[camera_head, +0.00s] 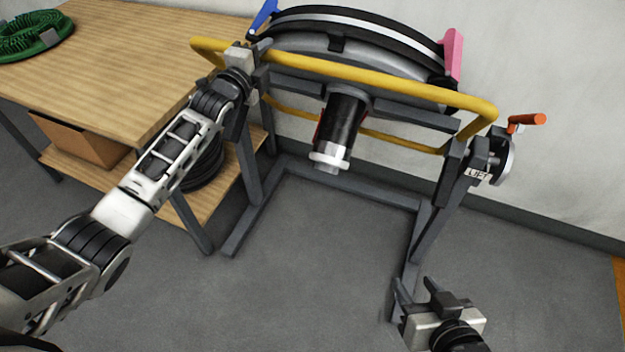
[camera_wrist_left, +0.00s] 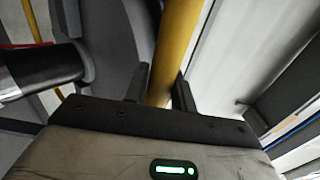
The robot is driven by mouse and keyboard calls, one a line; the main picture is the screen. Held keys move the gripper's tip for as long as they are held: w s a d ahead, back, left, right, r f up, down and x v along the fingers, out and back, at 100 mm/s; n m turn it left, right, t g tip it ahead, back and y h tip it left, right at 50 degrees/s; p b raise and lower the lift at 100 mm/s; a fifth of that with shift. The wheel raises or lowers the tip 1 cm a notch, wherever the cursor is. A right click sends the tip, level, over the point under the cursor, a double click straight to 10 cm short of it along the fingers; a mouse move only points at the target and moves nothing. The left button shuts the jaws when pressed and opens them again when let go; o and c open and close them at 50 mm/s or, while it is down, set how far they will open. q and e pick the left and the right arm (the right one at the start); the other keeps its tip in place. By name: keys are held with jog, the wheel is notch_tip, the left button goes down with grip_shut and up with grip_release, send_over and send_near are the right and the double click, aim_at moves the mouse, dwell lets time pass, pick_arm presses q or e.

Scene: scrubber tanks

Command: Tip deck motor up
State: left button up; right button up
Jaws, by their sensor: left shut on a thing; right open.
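The deck motor (camera_head: 345,125) is a black cylinder with a pale collar at its lower end. It hangs down under a round grey deck (camera_head: 340,42) with a black rim, in a grey stand. A yellow bar (camera_head: 350,72) runs across the front of the deck. My left gripper (camera_head: 258,48) is shut on the yellow bar near its left end; the left wrist view shows the bar (camera_wrist_left: 178,45) between the fingers (camera_wrist_left: 160,92). The dark cylinder at that view's left edge looks like the motor (camera_wrist_left: 40,72). My right gripper (camera_head: 415,290) is open and empty, low at the right.
An orange-handled crank (camera_head: 525,119) with a LIFT label (camera_head: 479,174) is on the stand's right post. Blue (camera_head: 263,15) and pink (camera_head: 453,52) tabs flank the deck. A wooden bench (camera_head: 120,60) stands at left, holding a green coil (camera_head: 35,35). The floor between the stand's legs is clear.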

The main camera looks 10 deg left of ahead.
pick_arm(q)
jog(key=shift+r, duration=0.2)
jog(key=b, duration=0.3)
send_near(293, 19)
jog(key=w, duration=0.2)
jog(key=shift+w+d+r, duration=0.3)
jog(key=shift+w+r, duration=0.15)
jog(key=shift+r, duration=0.25)
jog(key=shift+w+b, duration=0.1)
jog(key=shift+b, duration=0.3)
jog(key=b+x, duration=0.1)
jog(key=x, duration=0.1)
jog(key=b+x, duration=0.1)
jog(key=b, duration=0.1)
jog(key=b+x, duration=0.2)
jog(key=shift+w+d+r, duration=0.2)
jog(key=shift+d, duration=0.2)
jog(key=shift+w+a+r+b, duration=0.1)
jog(key=shift+w+r+b, duration=0.35)
jog(key=shift+w, duration=0.15)
jog(key=shift+r, duration=0.1)
